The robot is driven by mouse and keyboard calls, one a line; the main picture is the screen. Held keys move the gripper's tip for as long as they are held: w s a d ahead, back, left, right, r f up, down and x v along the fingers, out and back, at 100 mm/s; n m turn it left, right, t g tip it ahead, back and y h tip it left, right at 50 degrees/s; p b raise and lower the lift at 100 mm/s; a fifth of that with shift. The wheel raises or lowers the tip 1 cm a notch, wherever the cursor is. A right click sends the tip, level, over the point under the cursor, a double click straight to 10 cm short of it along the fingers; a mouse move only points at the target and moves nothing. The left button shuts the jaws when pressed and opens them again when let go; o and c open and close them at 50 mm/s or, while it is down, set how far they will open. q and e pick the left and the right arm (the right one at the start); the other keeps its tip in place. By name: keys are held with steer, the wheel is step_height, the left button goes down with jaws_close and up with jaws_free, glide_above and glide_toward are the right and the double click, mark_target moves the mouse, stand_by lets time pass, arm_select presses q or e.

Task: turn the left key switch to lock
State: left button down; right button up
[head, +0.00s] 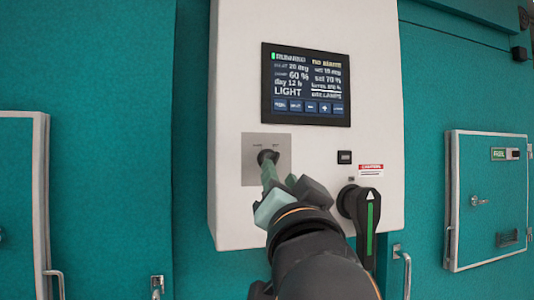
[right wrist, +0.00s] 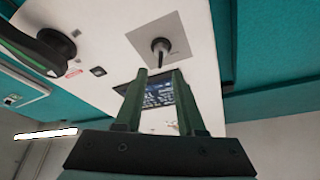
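The key switch (head: 268,156) is a dark round lock with a key, set in a grey square plate (head: 252,172) on the white control box. In the right wrist view the dark key switch (right wrist: 160,47) shows just beyond my fingertips, about centred between them. My right gripper (head: 277,176) is in front of the lower part of the plate, pointing at the switch. In the right wrist view its two green fingers (right wrist: 161,74) are apart with nothing clearly gripped. The small labels above the switch are too blurred to read. My left gripper is out of view.
A display screen (head: 306,85) is above the switch. A black rotary handle with a green stripe (head: 370,215) is at the box's lower right, close to my right arm. A small black button (head: 344,157) and a red-white caution label (head: 370,170) are nearby. Teal doors flank the box.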

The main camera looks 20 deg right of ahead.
mark_target(273, 156)
steer(key=p+x, duration=0.2)
steer(key=x, duration=0.4)
steer(key=shift+w+r, duration=0.2)
steer(key=shift+w, duration=0.05)
steer(key=shift+w+d+r, duration=0.1)
steer(key=shift+w, duration=0.6)
steer(key=shift+c, duration=0.2)
jaws_close()
